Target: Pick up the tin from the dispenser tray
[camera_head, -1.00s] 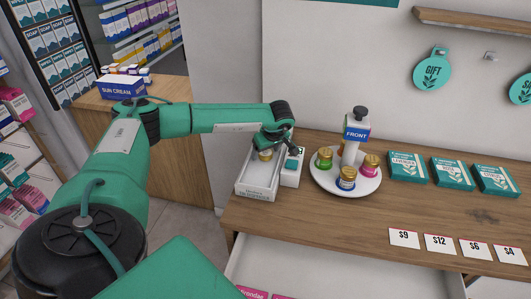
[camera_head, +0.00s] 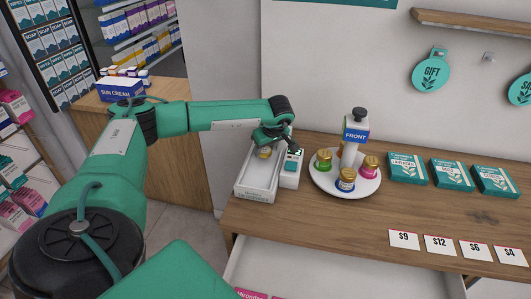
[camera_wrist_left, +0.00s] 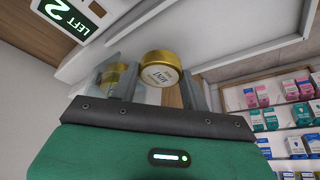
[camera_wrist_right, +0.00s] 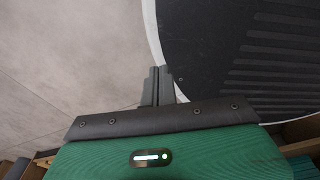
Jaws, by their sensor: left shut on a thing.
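The tin (camera_wrist_left: 160,70) has a gold lid marked MINT and sits between the fingers of my left gripper (camera_wrist_left: 158,88) in the left wrist view. In the head view its gold lid (camera_head: 264,152) shows at the back part of the white dispenser tray (camera_head: 258,188), just under my left gripper (camera_head: 270,147). The gripper is shut on the tin. How far the tin is above the tray floor is hard to tell. My right gripper (camera_wrist_right: 159,86) is shut and empty, away from the counter.
A white unit with a screen (camera_wrist_left: 68,18) reading LEFT 2 stands beside the tray. A round white stand (camera_head: 324,182) with several gold-lidded jars and a FRONT sign is to its right. Teal boxes (camera_head: 451,172) and price cards (camera_head: 440,244) lie further right. An open drawer (camera_head: 330,272) is below.

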